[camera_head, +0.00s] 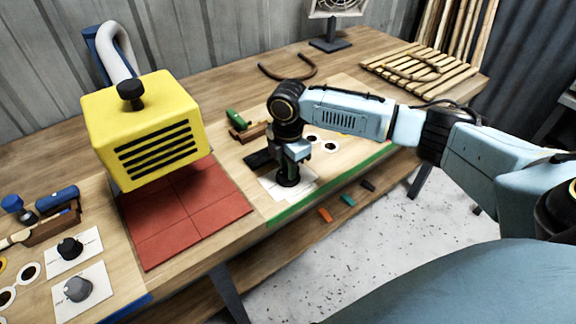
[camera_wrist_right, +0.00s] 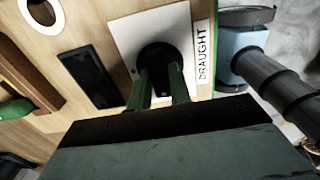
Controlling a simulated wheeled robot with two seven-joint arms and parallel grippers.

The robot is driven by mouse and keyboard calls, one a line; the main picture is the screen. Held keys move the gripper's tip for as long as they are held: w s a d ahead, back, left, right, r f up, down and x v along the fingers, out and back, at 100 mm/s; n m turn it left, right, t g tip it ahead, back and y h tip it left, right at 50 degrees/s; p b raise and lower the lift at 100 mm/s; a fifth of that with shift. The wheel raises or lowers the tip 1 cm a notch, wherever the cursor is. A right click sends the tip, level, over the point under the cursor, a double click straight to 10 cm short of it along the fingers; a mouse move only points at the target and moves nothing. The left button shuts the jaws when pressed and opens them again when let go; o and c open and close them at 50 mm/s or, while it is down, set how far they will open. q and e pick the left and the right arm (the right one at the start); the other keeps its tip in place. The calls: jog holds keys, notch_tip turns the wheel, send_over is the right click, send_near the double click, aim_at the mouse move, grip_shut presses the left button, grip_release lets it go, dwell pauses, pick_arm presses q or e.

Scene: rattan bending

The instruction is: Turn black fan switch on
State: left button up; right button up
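The black fan switch is a round black knob (camera_head: 288,179) on a white plate (camera_head: 301,193) at the front of the bench, in the middle of the head view. In the right wrist view the knob (camera_wrist_right: 160,57) stands on a white plate (camera_wrist_right: 130,22) labelled DRAUGHT. My right gripper (camera_head: 289,166) points down over the knob. In the right wrist view its two green fingers (camera_wrist_right: 160,80) reach the knob, one at each side, and appear shut on it. The fan (camera_head: 334,8) stands at the back, cut off by the top edge. My left gripper is out of view.
A yellow vented box (camera_head: 100,135) stands over red tiles (camera_head: 225,200) at left. Two more knobs, black (camera_head: 70,247) and grey (camera_head: 77,289), sit at front left. A dark rectangular piece (camera_wrist_right: 88,75) lies beside the plate. Wooden slats (camera_head: 460,72) lie at back right.

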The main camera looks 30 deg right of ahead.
grip_shut()
jog(key=shift+r+p, duration=0.1)
jog(key=shift+p, duration=0.3)
jog(key=m+p, duration=1)
jog(key=p, duration=0.4)
jog(key=shift+r+m, duration=0.1)
jog(key=shift+m, duration=0.3)
jog(key=m+p, duration=0.3)
jog(key=shift+m, duration=0.3)
jog(key=shift+m+p, duration=0.95)
jog(key=shift+m, duration=0.85)
jog(key=o, duration=0.6)
grip_release()
jog(key=shift+c, duration=0.2)
